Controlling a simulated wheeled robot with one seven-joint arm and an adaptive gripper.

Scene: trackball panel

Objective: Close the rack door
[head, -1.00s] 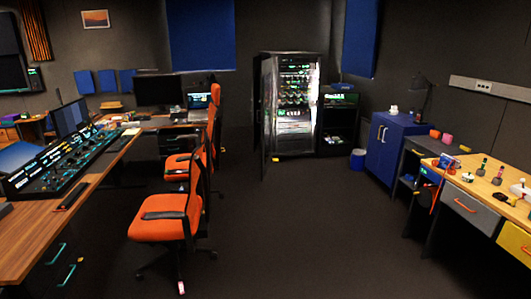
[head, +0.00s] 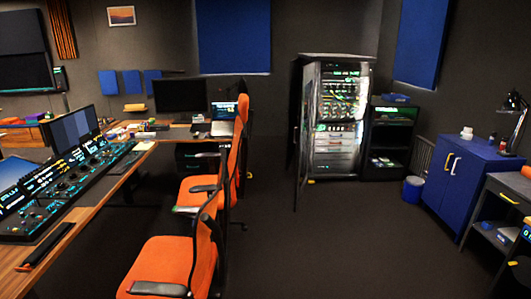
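The equipment rack (head: 338,125) stands against the back wall, right of centre, in the head view. Its shelves of lit gear and pale drawers show through the open front. The rack door (head: 303,140) is open; it swings out toward me on the rack's left side and shows nearly edge-on. My gripper is not in the head view, so I cannot see its state or what it touches.
Orange chairs (head: 172,268) and a long console desk (head: 95,215) fill the left. A low black shelf unit (head: 389,140) and blue bin (head: 413,189) stand right of the rack. A blue cabinet (head: 468,190) is at the right. The dark floor (head: 345,240) in the middle is clear.

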